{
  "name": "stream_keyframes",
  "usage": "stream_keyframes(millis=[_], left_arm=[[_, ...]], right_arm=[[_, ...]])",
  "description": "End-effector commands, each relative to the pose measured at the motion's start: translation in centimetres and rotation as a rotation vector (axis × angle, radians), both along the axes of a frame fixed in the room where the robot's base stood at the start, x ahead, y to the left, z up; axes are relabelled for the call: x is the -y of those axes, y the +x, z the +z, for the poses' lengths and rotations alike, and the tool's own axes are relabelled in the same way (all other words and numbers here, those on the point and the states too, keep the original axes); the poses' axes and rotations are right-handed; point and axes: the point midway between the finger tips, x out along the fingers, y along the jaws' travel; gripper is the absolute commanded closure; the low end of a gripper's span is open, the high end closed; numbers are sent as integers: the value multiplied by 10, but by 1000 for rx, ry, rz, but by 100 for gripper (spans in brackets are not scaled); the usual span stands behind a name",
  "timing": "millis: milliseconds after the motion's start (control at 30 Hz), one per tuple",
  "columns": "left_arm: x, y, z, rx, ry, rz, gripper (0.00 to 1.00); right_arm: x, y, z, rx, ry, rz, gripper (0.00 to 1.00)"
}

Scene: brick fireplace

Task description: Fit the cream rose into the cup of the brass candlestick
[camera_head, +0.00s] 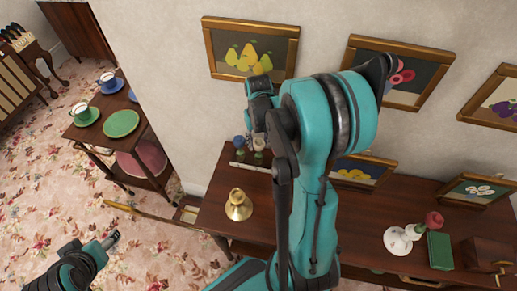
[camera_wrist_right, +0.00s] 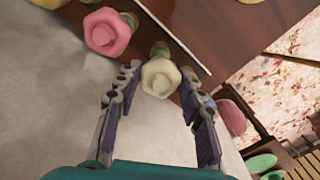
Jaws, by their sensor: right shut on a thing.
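The cream rose (camera_wrist_right: 160,77) is between the fingers of my right gripper (camera_wrist_right: 159,82) in the right wrist view. The gripper is shut on it, and part of its green stem shows beyond the bloom. I cannot tell whether the rose is clear of its stand. In the head view my right arm hides most of this gripper, near the wall end of the dark table. The brass candlestick (camera_head: 238,207) stands upright on the table's left part, nearer the front than that gripper. My left gripper (camera_head: 112,239) is over the floor at lower left, its jaw opening unclear.
A pink rose (camera_wrist_right: 107,32) is close beside the held one. A blue bloom (camera_head: 239,141) and white strip (camera_head: 250,167) are near the wall. A white holder (camera_head: 398,240), red rose (camera_head: 433,219) and green book (camera_head: 440,250) are at right. Framed pictures (camera_head: 250,48) hang above.

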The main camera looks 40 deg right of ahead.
Motion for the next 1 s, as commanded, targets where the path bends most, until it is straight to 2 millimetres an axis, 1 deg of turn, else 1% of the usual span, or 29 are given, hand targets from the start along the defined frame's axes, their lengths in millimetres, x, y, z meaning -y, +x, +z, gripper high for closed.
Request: stream_keyframes(millis=[1000], left_arm=[[0, 0, 16, 0, 0, 0, 37]], right_arm=[[0, 0, 22, 0, 0, 0, 82]])
